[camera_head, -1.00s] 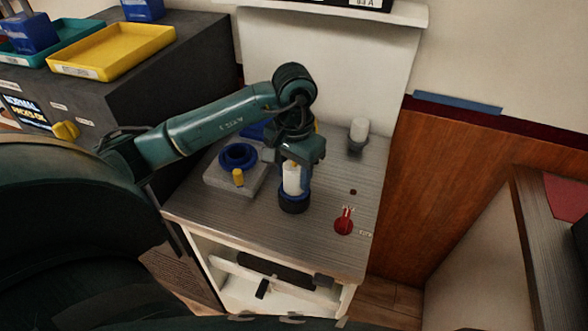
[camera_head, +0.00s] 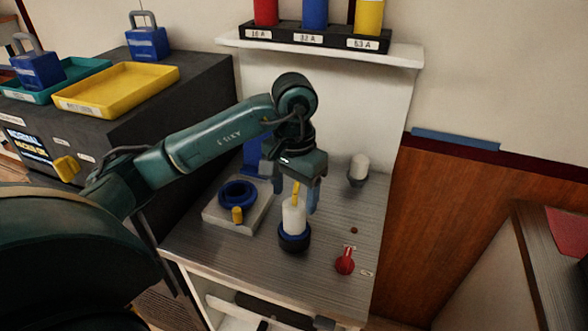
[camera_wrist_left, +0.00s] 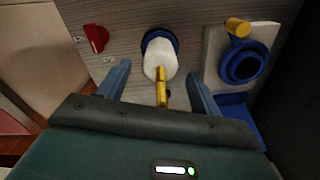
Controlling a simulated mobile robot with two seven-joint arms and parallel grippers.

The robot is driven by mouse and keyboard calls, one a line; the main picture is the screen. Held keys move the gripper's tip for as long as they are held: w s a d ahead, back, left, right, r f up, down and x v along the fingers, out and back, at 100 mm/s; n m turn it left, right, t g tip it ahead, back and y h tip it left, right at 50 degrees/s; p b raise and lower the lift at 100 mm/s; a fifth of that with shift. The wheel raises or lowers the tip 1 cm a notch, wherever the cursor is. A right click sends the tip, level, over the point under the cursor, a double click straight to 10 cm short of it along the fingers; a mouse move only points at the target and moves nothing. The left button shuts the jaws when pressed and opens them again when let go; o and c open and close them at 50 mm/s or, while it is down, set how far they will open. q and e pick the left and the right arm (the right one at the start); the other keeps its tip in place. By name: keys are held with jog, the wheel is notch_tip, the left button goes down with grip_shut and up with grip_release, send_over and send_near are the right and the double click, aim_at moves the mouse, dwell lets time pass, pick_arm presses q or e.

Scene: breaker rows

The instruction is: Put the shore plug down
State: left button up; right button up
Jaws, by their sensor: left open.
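The shore plug (camera_head: 293,217) stands upright on the grey counter top (camera_head: 205,253). It has a white body, a dark blue base and a thin yellow piece on top. My left gripper (camera_head: 290,188) is open above it, its blue fingers on either side of the yellow piece. In the left wrist view the plug (camera_wrist_left: 160,60) shows just ahead of and between the spread fingertips (camera_wrist_left: 160,80), with a gap on both sides. The blue ring-shaped inlet (camera_head: 238,194) with a yellow tab sits on a light block (camera_head: 213,217) to the left. My right gripper does not show.
A red rotary switch (camera_head: 345,261) is to the plug's right front. A small white-topped fitting (camera_head: 359,168) stands behind right. A shelf (camera_head: 320,45) with red, blue and yellow items is on the wall. A yellow tray (camera_head: 120,88) lies on the dark cabinet at left.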

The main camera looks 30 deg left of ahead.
pick_arm(q)
notch_tip(320, 180, up, 6)
jog(key=shift+r, duration=0.1)
jog(key=shift+r+p, duration=0.3)
jog(key=shift+r, duration=0.1)
jog(key=shift+s, duration=0.1)
